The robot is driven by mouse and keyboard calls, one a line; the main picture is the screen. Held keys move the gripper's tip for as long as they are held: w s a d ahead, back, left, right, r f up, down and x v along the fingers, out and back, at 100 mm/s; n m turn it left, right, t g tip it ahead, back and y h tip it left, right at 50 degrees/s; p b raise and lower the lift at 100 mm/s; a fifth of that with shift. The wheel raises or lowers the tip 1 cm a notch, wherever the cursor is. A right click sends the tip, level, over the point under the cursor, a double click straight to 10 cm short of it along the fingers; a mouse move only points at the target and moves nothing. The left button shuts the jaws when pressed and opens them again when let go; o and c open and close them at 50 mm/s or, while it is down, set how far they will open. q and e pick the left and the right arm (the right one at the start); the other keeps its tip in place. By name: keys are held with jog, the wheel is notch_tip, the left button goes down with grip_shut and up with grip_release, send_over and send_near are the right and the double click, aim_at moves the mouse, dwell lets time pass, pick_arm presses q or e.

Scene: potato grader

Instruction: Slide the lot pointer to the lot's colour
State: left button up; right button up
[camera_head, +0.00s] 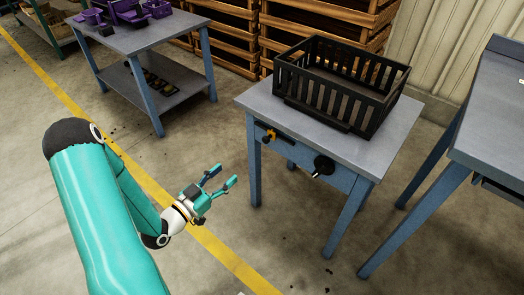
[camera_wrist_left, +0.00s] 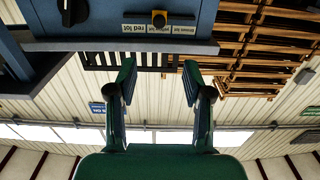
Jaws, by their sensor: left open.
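The lot pointer (camera_head: 268,135) is a small yellow-orange knob on the front apron of a blue-legged table, left of a black round knob (camera_head: 323,165). In the left wrist view, which is upside down, the pointer (camera_wrist_left: 159,18) sits at a label strip (camera_wrist_left: 140,28). One label there reads "red lot"; the others are too small to read surely. My left gripper (camera_head: 224,175) is open and empty, in front of the table and apart from the pointer. Its two fingers (camera_wrist_left: 158,75) point toward the apron. My right gripper is not in view.
A black slatted crate (camera_head: 340,115), apparently empty, stands on the table top (camera_head: 262,102). A grey workbench (camera_head: 495,130) is at right. Another table (camera_head: 165,35) with purple items stands at back left. Wooden crates (camera_head: 225,40) are stacked behind. The floor around my gripper is clear.

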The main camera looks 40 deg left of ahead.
aim_at(264, 141)
pick_arm(q)
jog(key=w+b, duration=0.3)
jog(key=w, duration=0.2)
jog(key=w+d+b, duration=0.1)
jog(key=w+b, duration=0.2)
jog(key=w, duration=0.3)
jog(key=w+b, duration=0.3)
jog(key=w, duration=0.2)
jog(key=shift+w+d+b, duration=0.25)
jog(key=shift+w+b, duration=0.1)
jog(key=shift+b, duration=0.05)
jog(key=shift+c, duration=0.2)
grip_shut()
